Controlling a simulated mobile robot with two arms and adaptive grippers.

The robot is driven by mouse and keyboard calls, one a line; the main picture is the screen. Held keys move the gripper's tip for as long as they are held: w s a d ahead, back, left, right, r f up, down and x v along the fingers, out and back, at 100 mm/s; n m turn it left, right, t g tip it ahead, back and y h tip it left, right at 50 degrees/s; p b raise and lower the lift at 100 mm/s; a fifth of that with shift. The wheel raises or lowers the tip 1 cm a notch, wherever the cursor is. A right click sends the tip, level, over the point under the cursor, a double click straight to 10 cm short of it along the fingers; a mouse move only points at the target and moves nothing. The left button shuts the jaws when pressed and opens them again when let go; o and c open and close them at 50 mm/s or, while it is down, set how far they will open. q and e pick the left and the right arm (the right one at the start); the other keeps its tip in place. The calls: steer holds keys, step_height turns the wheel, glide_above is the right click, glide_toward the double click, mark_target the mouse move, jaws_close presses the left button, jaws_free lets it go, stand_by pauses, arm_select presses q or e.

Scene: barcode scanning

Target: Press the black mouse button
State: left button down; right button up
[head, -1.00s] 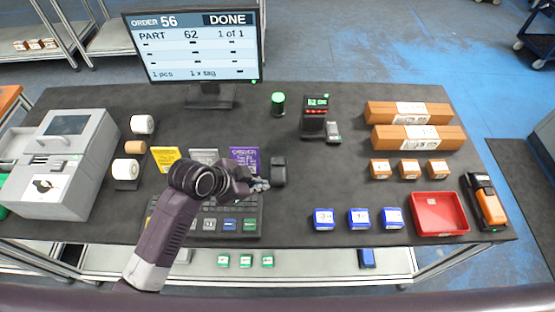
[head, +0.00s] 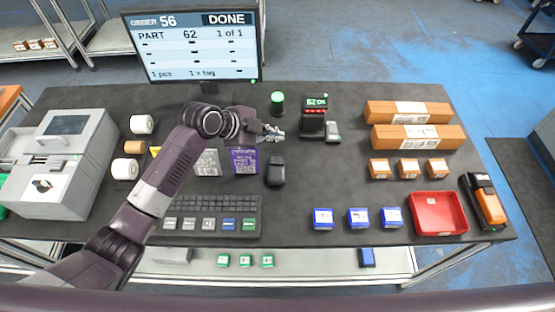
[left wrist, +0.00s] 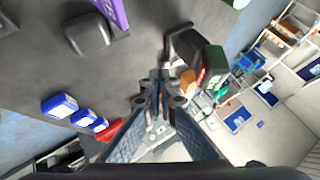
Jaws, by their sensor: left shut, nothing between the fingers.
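The black mouse (head: 276,172) lies on the dark table, right of the purple card and beyond the right end of the keyboard. It also shows at the upper left of the left wrist view (left wrist: 86,33). My left gripper (head: 277,134) is shut and empty, beyond the mouse in the head view and apart from it. Its closed fingers (left wrist: 158,88) are in the middle of the left wrist view, with the mouse off to their left. My right gripper is not in view.
The keyboard (head: 205,203) lies in front of the mouse. A small display device (head: 313,122) and a green-topped cylinder (head: 277,103) stand close to my left gripper. The monitor (head: 193,47) reads DONE. Blue boxes (head: 358,218) and a red tray (head: 439,213) lie to the right.

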mark_target(276, 162)
arm_select(q)
steer(key=shift+f+b, duration=3.4)
steer(key=shift+f, duration=1.05)
steer(key=shift+f, duration=0.1)
steer(key=shift+f+b, duration=0.3)
steer(key=shift+b, duration=0.05)
steer(key=shift+f+b, duration=0.35)
steer(key=shift+f, duration=0.1)
steer(key=shift+r, duration=0.1)
steer(key=shift+r+p, duration=0.7)
steer(key=shift+r, duration=0.1)
